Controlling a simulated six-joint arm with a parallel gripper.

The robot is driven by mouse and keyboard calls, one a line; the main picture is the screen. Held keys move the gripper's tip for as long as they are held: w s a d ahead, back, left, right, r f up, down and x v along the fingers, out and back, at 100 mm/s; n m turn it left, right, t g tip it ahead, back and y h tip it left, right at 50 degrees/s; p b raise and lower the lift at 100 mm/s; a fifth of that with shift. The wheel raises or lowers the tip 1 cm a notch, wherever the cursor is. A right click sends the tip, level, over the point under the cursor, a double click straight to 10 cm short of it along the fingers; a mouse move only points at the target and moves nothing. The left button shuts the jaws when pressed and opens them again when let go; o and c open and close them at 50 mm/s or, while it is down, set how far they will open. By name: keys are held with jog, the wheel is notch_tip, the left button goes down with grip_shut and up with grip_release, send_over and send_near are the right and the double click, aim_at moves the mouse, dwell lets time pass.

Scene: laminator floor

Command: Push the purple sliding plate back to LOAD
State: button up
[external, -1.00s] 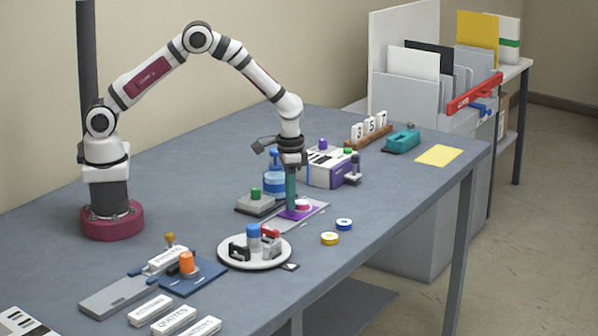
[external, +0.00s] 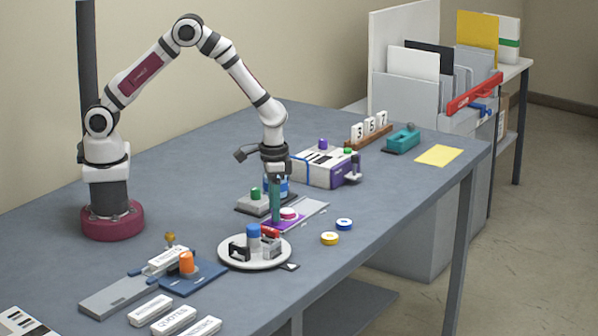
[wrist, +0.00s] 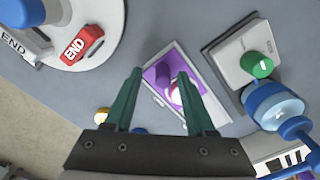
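The purple sliding plate (external: 291,222) sits toward the near-left end of its grey track (external: 313,209), close to the round white turntable. A pink-and-white knob (external: 289,213) stands on the plate. My gripper (external: 276,222) points down at the plate's left side, its teal fingers low beside the knob. In the wrist view, the fingers (wrist: 159,73) are apart, with the purple plate (wrist: 163,64) and knob (wrist: 173,92) showing between and behind them. I cannot tell whether a finger touches the plate or knob. No LOAD marking is readable.
The white turntable (external: 236,260) with blue, black and red pieces stands just left of the track. A grey block with a green knob (external: 255,193) and a blue bottle stand behind.

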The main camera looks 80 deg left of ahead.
notch_tip(320, 180, up, 16)
dwell(0.4)
jog(key=shift+f, duration=0.1)
jog(key=s+a+r+m+y, duration=0.1)
jog(key=s+a, duration=0.4)
jog(key=s, duration=0.9)
jog(key=s+a+r+m, duration=0.1)
jog(key=s+a+m, duration=0.3)
jog(key=s, duration=1)
jog(key=shift+a+r+m+y, duration=0.3)
jog(key=shift+a+r+y, duration=0.1)
jog(key=shift+a, duration=0.2)
jog(key=shift+w, duration=0.1)
